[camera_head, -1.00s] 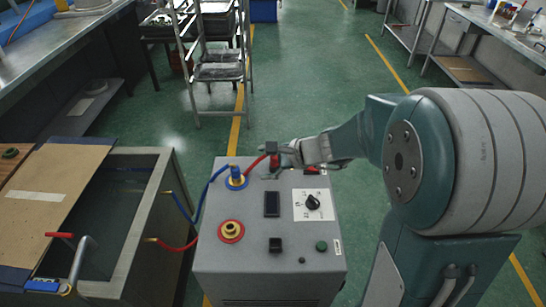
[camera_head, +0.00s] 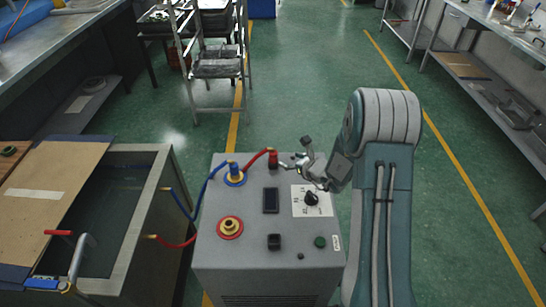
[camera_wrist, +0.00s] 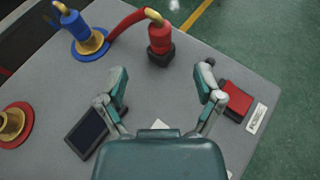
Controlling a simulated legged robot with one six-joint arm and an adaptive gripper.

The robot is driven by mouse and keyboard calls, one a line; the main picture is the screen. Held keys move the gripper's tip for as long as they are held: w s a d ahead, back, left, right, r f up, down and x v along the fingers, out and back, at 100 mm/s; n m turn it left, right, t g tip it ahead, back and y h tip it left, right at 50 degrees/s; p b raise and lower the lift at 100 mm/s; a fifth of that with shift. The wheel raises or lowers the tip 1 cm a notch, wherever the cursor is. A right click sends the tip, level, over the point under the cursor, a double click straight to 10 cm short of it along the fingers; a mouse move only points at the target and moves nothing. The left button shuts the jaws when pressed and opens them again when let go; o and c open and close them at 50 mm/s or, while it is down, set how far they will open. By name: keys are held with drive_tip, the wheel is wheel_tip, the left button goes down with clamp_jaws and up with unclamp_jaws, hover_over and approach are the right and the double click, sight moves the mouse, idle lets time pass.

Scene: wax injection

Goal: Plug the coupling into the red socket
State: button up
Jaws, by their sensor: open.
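The red coupling (camera_head: 273,160) stands upright on a small black block at the back of the grey machine's top, with the red hose bending from it. It also shows in the wrist view (camera_wrist: 160,38), ahead of the fingers. The red socket (camera_head: 230,227), a red ring with a brass centre, is empty nearer the front. It shows at the left edge of the wrist view (camera_wrist: 14,126). My gripper (camera_head: 296,156) is open and empty, just right of the coupling. In the wrist view my gripper's fingers (camera_wrist: 160,80) are spread, short of the coupling.
A blue coupling (camera_head: 233,168) sits in the blue socket (camera_head: 235,180), left of the red one. A black display (camera_head: 271,201), a knob (camera_head: 311,198) and buttons stand on the machine top. An open tank (camera_head: 162,190) is at left.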

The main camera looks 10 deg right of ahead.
sight(276, 155)
drive_tip(key=x, duration=0.9)
drive_tip(key=shift+w+a+f, duration=0.15)
drive_tip(key=shift+w+f, duration=0.1)
drive_tip(key=shift+f, duration=0.1)
clamp_jaws()
